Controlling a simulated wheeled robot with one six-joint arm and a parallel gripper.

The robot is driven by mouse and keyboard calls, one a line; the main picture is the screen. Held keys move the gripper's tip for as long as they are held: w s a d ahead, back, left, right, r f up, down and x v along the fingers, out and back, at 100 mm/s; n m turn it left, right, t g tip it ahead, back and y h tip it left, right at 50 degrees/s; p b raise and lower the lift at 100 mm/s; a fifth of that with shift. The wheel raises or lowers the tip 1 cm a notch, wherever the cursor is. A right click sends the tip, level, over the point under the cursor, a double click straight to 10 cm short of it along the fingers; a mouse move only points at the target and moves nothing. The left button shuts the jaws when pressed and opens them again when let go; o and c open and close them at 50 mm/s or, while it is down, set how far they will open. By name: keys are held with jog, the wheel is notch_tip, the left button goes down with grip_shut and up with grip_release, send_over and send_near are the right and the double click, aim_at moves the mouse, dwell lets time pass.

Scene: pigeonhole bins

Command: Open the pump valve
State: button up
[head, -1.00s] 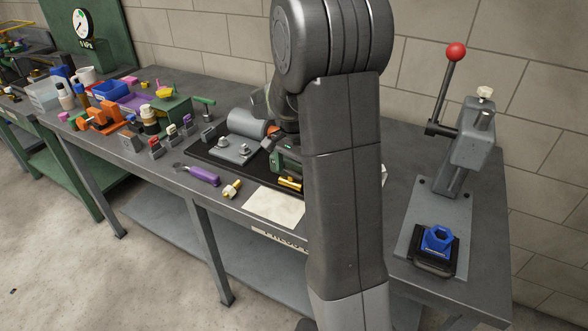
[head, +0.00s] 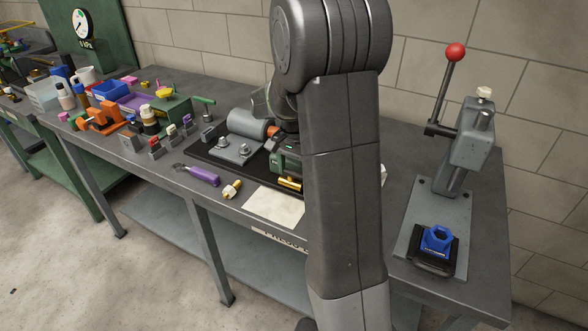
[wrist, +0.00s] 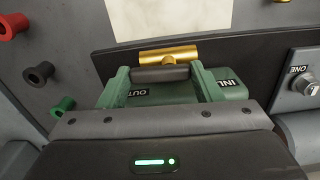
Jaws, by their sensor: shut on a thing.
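The green pump body (wrist: 232,82) lies ahead in the wrist view, with labels reading OUT and INLET. In the head view the pump's brass end (head: 290,183) shows beside my arm, which hides much of the pump.
A grey motor (head: 247,122) stands on the black baseplate, left of the pump. A purple-handled tool (head: 203,176), a brass fitting (head: 232,190) and a pale sheet (head: 273,206) lie in front. A lever press (head: 470,145) stands at the right.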

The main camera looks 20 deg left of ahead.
aim_at(294, 172)
jog(key=o, duration=1)
notch_tip(294, 172, up, 14)
jog(key=shift+f, duration=0.1)
notch_tip(294, 172, down, 13)
jog(key=shift+f, duration=0.5)
jog(key=shift+r+m, duration=0.1)
jog(key=shift+m, duration=0.3)
